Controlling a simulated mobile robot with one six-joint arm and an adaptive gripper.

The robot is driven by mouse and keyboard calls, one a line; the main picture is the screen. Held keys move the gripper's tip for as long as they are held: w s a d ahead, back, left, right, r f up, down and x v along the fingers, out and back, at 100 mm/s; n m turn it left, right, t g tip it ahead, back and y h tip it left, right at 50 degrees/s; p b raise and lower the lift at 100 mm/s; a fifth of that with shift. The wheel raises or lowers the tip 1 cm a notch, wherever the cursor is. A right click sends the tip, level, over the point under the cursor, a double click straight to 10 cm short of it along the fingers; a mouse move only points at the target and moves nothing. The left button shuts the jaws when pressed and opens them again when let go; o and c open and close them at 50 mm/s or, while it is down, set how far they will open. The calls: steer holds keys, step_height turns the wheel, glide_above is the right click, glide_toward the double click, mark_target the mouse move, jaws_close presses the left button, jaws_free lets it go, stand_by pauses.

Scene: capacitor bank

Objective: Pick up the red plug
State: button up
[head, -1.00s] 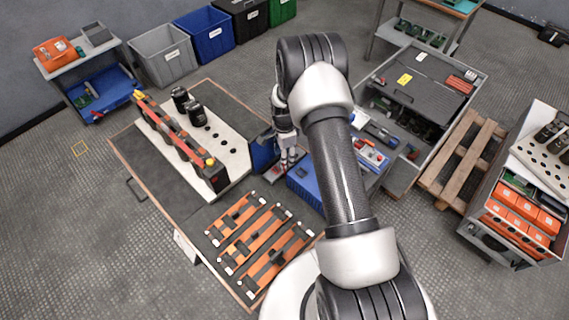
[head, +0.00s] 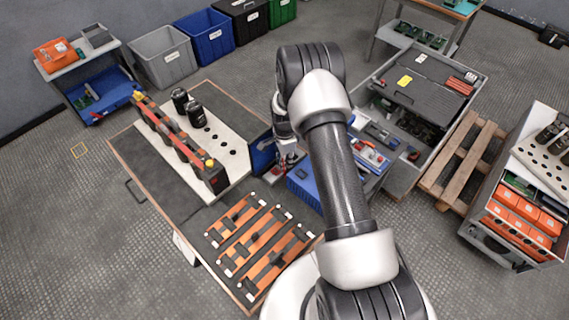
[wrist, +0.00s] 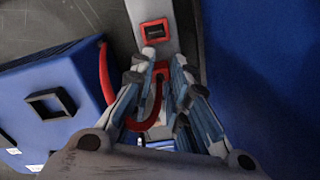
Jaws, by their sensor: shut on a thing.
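The red plug (wrist: 161,67) shows as a small red piece between the fingertips of my gripper (wrist: 159,70) in the wrist view. My gripper is shut on it; the fingers hide much of its body. A red cable (wrist: 150,113) loops below, between the fingers, and a red stretch (wrist: 104,72) hangs along the blue box at left.
A red-framed socket (wrist: 155,31) sits on a grey strip just beyond the fingertips. The blue box (wrist: 70,80) with a black-framed opening is close on the left, and a blue surface (wrist: 262,70) on the right. Orange bars (head: 262,240) lie on the bench.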

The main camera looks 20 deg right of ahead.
steer(key=shift+c, duration=0.2)
step_height(320, 180, up, 20)
steer(key=p, duration=0.4)
steer(key=shift+a+f, duration=0.1)
steer(key=shift+a, duration=0.05)
stand_by(0.4)
steer(key=shift+s+a+f, duration=0.2)
steer(key=shift+a, duration=0.45)
steer(key=shift+s+a+f, duration=0.15)
steer(key=shift+a+f, duration=0.05)
steer(key=shift+a, duration=0.4)
steer(key=shift+s+a+f, duration=0.2)
steer(key=shift+a, duration=0.45)
steer(key=shift+f+b, duration=0.1)
steer(key=shift+b, duration=0.2)
steer(key=b, duration=1.1)
glide_toward(276, 171)
steer(key=shift+f, duration=2.65)
steer(key=shift+f, duration=0.4)
steer(key=o, duration=0.9)
steer(key=shift+c, duration=0.2)
